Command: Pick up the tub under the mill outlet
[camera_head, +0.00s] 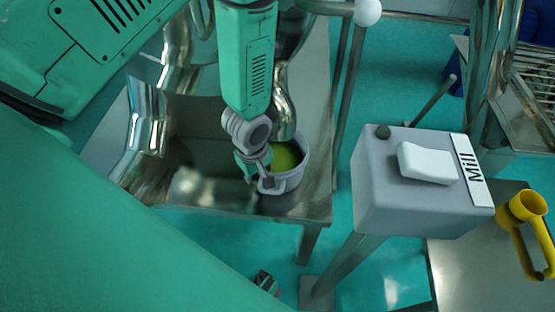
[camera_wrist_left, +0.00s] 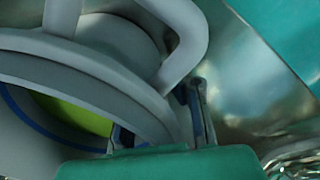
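The tub (camera_head: 292,180) is a round pale grey container with yellow-green contents, near the right edge of a steel table, beside a shiny steel pipe. The left wrist view shows its thick grey rim and handle-like loop (camera_wrist_left: 190,35) close up. My left gripper (camera_head: 262,176) reaches down to the tub's left rim in the head view. In the left wrist view its fingers (camera_wrist_left: 160,120) are apart, one on the inner side of the rim and one outside. Contact with the wall is unclear. My right gripper is not recognisable in either view.
The steel table (camera_head: 225,205) carries large shiny pipes (camera_head: 175,60) left of and behind the tub. A grey control box labelled Mill (camera_head: 395,205) stands to the right on a post. A yellow scoop-like vessel (camera_head: 525,207) is on another steel table further right.

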